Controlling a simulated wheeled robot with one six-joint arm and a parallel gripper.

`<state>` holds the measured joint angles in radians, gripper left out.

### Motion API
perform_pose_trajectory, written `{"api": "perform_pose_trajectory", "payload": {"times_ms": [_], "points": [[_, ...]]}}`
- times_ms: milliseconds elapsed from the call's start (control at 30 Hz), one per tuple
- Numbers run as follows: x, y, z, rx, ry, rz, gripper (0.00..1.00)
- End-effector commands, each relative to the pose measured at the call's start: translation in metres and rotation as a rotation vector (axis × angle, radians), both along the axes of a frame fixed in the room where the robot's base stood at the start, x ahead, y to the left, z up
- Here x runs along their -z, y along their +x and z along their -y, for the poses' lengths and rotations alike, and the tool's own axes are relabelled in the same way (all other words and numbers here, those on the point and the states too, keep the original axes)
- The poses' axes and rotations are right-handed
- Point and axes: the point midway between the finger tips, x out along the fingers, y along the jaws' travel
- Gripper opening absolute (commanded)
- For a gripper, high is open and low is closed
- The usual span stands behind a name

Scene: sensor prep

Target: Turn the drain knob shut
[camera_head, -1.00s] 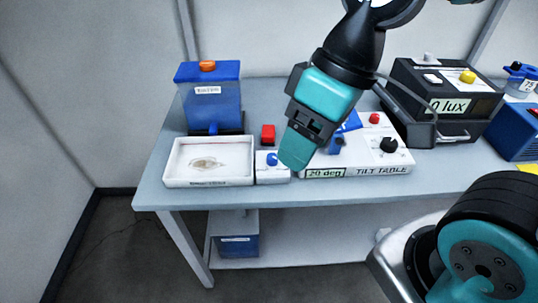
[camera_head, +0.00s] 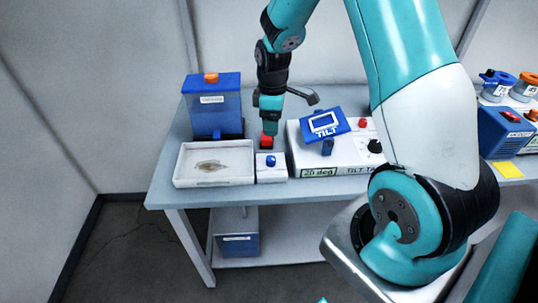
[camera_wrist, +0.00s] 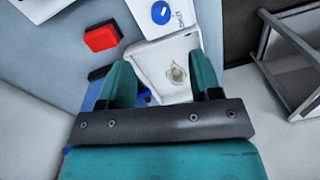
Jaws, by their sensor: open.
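A blue knob (camera_head: 271,160) sits on a small white box (camera_head: 271,174) at the right side of a white tray (camera_head: 183,170); whether it is shut I cannot tell. The tray holds a pale brownish patch. My gripper (camera_head: 270,131) points down behind the box, at the red block (camera_head: 266,142), in the head view. In the wrist view my gripper (camera_wrist: 165,85) has its two teal fingers wide apart with nothing held. The knob (camera_wrist: 161,12) shows at the top there, beyond the fingertips, and the tray (camera_wrist: 148,58) lies ahead between the fingers.
A blue tank (camera_head: 215,112) with an orange cap stands behind the tray. A white tilt table (camera_head: 345,160) with a blue platform (camera_head: 345,124) stands right of the knob box. My arm covers the right part of the bench. The bench's front left edge is bare.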

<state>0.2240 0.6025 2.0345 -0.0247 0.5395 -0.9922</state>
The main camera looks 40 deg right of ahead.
Motion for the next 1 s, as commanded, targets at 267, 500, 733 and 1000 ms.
{"api": "perform_pose_trajectory", "payload": {"times_ms": [267,500,733,1000], "points": [[0.064,-0.003,-0.003,-0.001,0.002,-0.006,0.58],[0.107,-0.004,-0.005,-0.002,0.001,-0.003,0.58],[0.124,-0.004,-0.005,-0.002,0.001,0.001,0.58],[0.125,-0.004,-0.005,-0.001,0.0,0.001,0.58]]}}
